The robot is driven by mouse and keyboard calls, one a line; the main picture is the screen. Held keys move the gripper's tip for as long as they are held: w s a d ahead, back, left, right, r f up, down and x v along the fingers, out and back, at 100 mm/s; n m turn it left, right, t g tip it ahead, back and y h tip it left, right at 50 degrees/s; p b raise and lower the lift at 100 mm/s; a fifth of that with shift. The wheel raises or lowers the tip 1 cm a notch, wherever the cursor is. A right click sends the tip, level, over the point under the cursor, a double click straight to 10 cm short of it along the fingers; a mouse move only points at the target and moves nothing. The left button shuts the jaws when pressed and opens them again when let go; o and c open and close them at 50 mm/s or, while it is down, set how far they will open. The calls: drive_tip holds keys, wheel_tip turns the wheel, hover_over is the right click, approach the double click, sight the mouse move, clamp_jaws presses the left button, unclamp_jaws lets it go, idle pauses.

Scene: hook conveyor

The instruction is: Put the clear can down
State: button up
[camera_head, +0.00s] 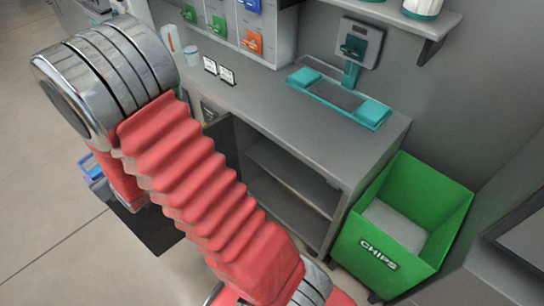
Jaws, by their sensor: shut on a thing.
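My gripper is not in view; the end of my arm is hidden behind its own red sleeve and metal joint. I cannot make out a clear can for certain. A small pale grey-green cup or can (192,56) stands on the grey counter (262,102) near its back left end, too small to tell what it is.
A white and red container (171,38) stands by the cup. A teal scale-like device (340,97) sits at the counter's right. A green CHIPS bin (452,203) stands on the floor beside it. Colored dispensers (252,41) line the back. The middle counter top is clear.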

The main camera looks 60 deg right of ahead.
drive_tip(key=shift+a, duration=0.2)
drive_tip(key=shift+a, duration=0.1)
